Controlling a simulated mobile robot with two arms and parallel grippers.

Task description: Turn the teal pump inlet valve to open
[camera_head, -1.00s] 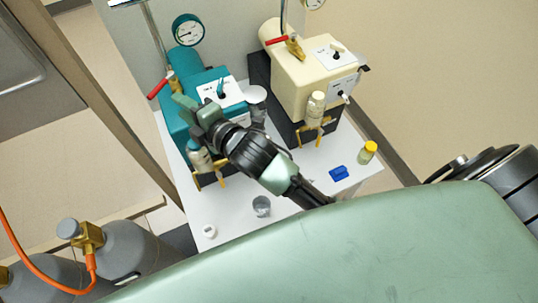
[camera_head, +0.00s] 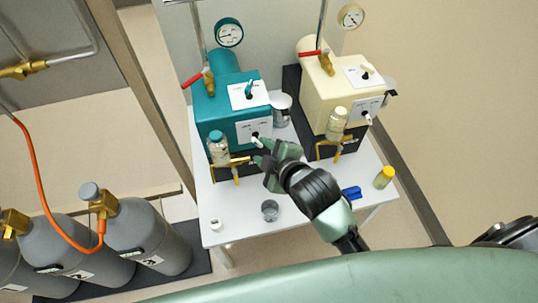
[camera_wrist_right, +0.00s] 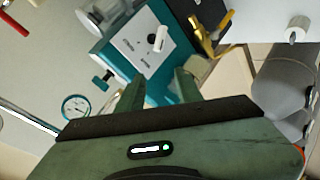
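The teal pump (camera_head: 217,108) stands on the left of the white table. A red lever (camera_head: 192,80) on a brass valve (camera_head: 208,83) is at its back left, pointing left. The pump's upper plate (camera_head: 241,97) has a teal knob; its front plate (camera_head: 245,130) has a white knob (camera_head: 256,139). My right gripper (camera_head: 263,157) is just in front of the front plate. The right wrist view shows its fingers (camera_wrist_right: 158,88) apart with nothing held, and the white knob (camera_wrist_right: 157,39) beyond them. Whether a finger touches the pump is unclear. My left gripper is not in view.
A cream pump (camera_head: 325,95) with its own red lever (camera_head: 310,53) stands to the right. A grey cup (camera_head: 270,210), a blue piece (camera_head: 351,192) and a yellow-capped jar (camera_head: 384,177) are on the table (camera_head: 235,215). Gas cylinders (camera_head: 150,240) stand at the lower left.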

